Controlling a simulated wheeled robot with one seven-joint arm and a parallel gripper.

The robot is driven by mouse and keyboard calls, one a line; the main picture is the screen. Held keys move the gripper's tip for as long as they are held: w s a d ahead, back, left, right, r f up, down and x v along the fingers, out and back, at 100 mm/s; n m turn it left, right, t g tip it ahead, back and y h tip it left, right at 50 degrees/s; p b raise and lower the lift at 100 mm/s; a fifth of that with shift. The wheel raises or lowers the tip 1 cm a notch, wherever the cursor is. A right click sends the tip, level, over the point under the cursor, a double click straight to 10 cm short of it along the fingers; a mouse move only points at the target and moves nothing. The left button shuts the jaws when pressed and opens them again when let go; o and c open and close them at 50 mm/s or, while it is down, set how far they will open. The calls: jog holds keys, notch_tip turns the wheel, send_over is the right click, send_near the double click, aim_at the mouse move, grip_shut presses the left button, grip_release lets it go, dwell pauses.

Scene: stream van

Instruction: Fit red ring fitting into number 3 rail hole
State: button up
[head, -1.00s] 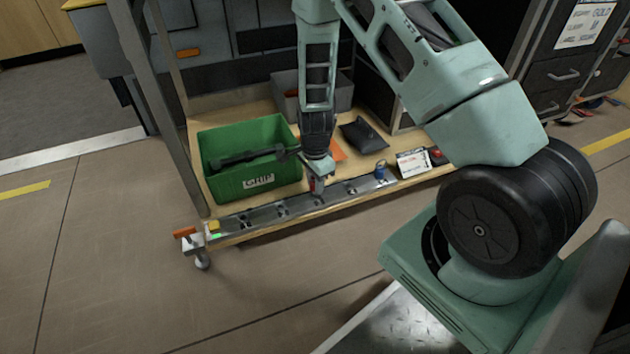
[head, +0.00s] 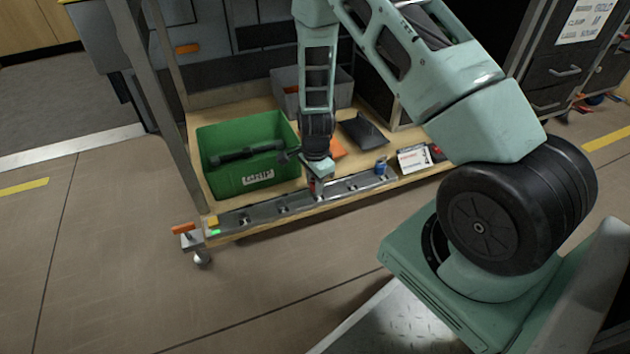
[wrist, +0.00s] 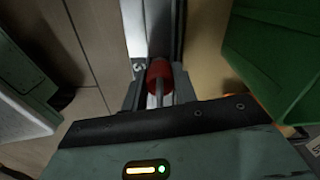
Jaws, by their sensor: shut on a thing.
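The red ring fitting (wrist: 158,76) sits between the fingers of my gripper (wrist: 160,98) in the wrist view, with a metal stem or pin showing at its middle. My gripper is shut on it. In the head view my gripper (head: 316,187) points down at the metal rail (head: 265,210) along the front edge of the wooden shelf. A pale numeral shows on the rail beside the fitting in the wrist view, and it looks like a 3. The hole under the fitting is hidden, so I cannot tell whether the fitting is in it.
A green bin (head: 225,180) labelled GRIP stands behind the rail at left. A blue fitting (head: 381,167) stands on the rail to the right. A white card (head: 412,159), a dark tray (head: 363,130) and a grey box (head: 345,90) are nearby. Floor in front is clear.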

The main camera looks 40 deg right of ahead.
jog(key=shift+f, duration=0.5)
jog(key=o, duration=1.2)
jog(key=shift+c, duration=0.2)
jog(key=shift+r, duration=0.2)
notch_tip(320, 180, up, 17)
jog(key=p, duration=0.9)
